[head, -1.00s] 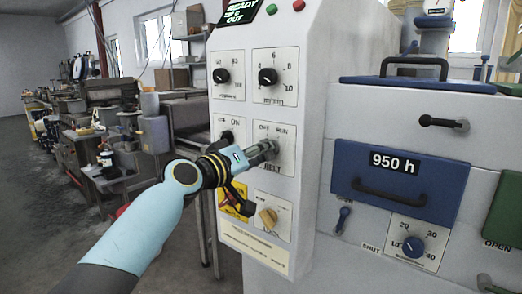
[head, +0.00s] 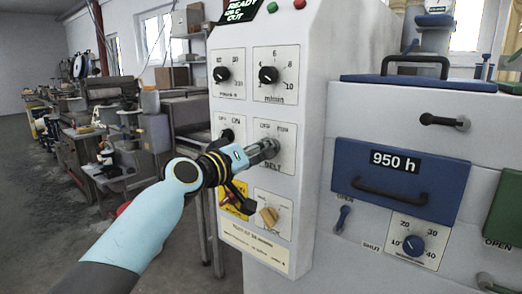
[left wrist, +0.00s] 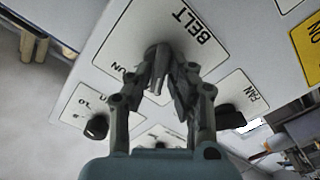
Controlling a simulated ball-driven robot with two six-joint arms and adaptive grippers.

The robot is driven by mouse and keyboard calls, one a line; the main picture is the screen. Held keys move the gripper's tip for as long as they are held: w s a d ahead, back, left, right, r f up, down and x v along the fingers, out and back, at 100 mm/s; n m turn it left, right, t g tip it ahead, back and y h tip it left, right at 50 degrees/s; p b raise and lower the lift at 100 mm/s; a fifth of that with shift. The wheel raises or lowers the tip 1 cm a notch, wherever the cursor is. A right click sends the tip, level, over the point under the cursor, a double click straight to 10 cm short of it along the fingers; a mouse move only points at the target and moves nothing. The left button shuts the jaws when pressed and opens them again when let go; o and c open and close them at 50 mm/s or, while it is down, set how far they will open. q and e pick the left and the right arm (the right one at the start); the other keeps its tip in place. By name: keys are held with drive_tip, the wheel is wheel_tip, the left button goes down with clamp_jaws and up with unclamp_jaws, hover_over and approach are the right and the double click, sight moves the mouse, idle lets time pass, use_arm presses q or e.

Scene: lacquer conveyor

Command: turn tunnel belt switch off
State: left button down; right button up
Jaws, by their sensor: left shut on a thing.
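The belt switch is on the white control panel, on a plate (head: 286,163) lettered OFF, RUN and BELT. In the head view my left gripper (head: 266,149) covers the knob, so its pointer cannot be read. In the left wrist view the belt plate (left wrist: 193,23) fills the middle. There my left gripper (left wrist: 157,80) has its two fingers closed on the grey belt switch knob (left wrist: 155,82) between them. My right gripper is in neither view.
Two black dials (head: 222,74) (head: 268,75) sit above the belt plate. Another black switch (head: 227,135) is left of it, close to my gripper. A yellowish knob (head: 268,216) is below. A blue drawer (head: 430,190) labelled 950 h is to the right.

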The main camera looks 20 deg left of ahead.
use_arm(q)
drive_tip(key=c, duration=1.3)
unclamp_jaws()
drive_tip(key=shift+c, duration=0.2)
drive_tip(key=v, duration=1.2)
